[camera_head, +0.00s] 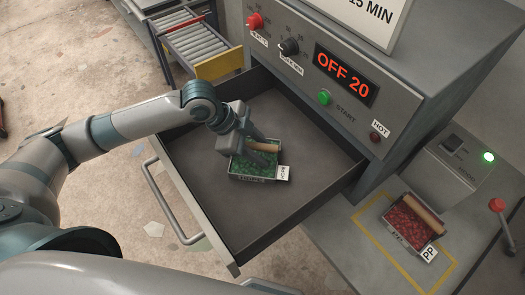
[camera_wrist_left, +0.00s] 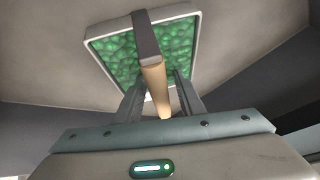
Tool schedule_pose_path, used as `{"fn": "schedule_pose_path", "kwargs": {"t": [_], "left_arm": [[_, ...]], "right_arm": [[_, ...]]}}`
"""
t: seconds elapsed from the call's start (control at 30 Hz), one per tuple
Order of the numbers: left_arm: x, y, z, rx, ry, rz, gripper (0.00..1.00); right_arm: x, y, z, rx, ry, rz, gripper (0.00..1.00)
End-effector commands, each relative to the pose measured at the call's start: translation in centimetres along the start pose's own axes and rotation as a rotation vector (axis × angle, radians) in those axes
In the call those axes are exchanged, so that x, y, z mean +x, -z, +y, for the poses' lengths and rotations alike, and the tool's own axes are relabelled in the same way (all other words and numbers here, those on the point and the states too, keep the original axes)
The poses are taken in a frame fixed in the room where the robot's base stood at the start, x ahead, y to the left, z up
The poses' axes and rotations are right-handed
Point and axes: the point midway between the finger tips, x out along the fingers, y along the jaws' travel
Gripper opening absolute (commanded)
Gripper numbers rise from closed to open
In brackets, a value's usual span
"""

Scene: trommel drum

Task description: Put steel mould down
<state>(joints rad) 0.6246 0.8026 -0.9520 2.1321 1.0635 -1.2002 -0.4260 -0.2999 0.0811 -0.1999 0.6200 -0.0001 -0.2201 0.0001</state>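A steel mould (camera_head: 253,179) filled with green granules sits in the open drawer (camera_head: 205,205), a white label at its right corner. It looks level on the drawer floor. In the left wrist view the mould (camera_wrist_left: 120,62) shows with its tan handle (camera_wrist_left: 156,84) pointing toward the camera. My left gripper (camera_head: 243,146) is over the mould at the handle. Its fingers (camera_wrist_left: 160,92) stand on both sides of the handle, with a small gap visible on the right side, so they look open. My right gripper is not in view.
The drawer belongs to a grey machine (camera_head: 330,75) with a red "OFF 20" display. A second mould (camera_head: 404,222) with red granules, labelled PP, stands inside a yellow outline on the bench at right. A roller conveyor (camera_head: 195,40) is at the back. The drawer's front has free room.

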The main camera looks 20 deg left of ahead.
Motion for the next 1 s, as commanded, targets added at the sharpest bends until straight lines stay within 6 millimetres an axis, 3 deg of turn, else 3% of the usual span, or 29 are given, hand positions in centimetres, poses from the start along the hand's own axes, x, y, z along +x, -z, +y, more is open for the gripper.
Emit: {"fn": "schedule_pose_path", "kwargs": {"t": [0.6, 1.0], "left_arm": [[-9.6, -0.1, -0.1, 0.001, 0.003, -0.001, 0.36], [-11.1, 0.0, 0.0, 0.0, 0.001, -0.001, 0.36]], "right_arm": [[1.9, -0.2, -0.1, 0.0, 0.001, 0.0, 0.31], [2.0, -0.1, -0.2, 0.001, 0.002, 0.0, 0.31]]}}
